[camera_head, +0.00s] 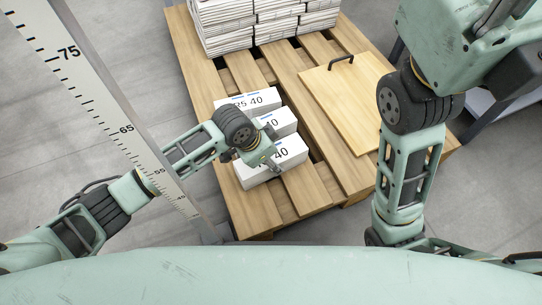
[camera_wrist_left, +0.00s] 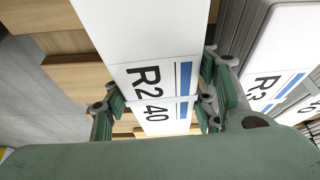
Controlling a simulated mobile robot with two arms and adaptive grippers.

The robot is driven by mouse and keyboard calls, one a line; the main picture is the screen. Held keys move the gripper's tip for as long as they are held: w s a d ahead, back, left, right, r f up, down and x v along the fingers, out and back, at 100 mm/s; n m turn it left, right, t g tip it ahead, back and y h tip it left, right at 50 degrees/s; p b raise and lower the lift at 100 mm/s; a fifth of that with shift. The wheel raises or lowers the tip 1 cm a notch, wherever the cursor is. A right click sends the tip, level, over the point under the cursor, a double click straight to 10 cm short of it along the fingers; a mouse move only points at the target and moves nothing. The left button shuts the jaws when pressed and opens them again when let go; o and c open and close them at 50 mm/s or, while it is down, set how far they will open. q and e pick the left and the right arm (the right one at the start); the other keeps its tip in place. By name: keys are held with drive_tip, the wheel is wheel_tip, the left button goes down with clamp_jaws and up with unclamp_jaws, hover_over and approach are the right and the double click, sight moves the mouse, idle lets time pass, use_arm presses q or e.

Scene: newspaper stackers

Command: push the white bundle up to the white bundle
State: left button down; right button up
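Three white bundles with printed labels lie in a row on the wooden pallet in the head view: a far one (camera_head: 246,101), a middle one (camera_head: 287,118) and a near one (camera_head: 290,155). My left gripper (camera_head: 268,161) is over the near and middle bundles and hides part of them. In the left wrist view a white bundle labelled R2 40 (camera_wrist_left: 145,45) shows beyond and between the spread fingers of the left gripper (camera_wrist_left: 160,112). I cannot tell whether the fingers touch it. Another bundle (camera_wrist_left: 280,45) labelled R3 lies to its right. My right gripper is out of view.
The slatted pallet (camera_head: 310,187) has bare boards in front and gaps between slats. Stacks of white papers (camera_head: 245,30) stand at its back. A wooden board with a black handle (camera_head: 345,95) lies on the right. Grey floor (camera_head: 110,60) surrounds it.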

use_arm(q)
drive_tip(key=c, duration=0.9)
unclamp_jaws()
drive_tip(key=shift+r, duration=0.15)
drive_tip(key=shift+o, duration=1.3)
drive_tip(key=shift+a+f, duration=0.1)
drive_tip(key=shift+f, duration=0.1)
drive_tip(key=v, duration=1.2)
drive_tip(key=shift+r, duration=0.1)
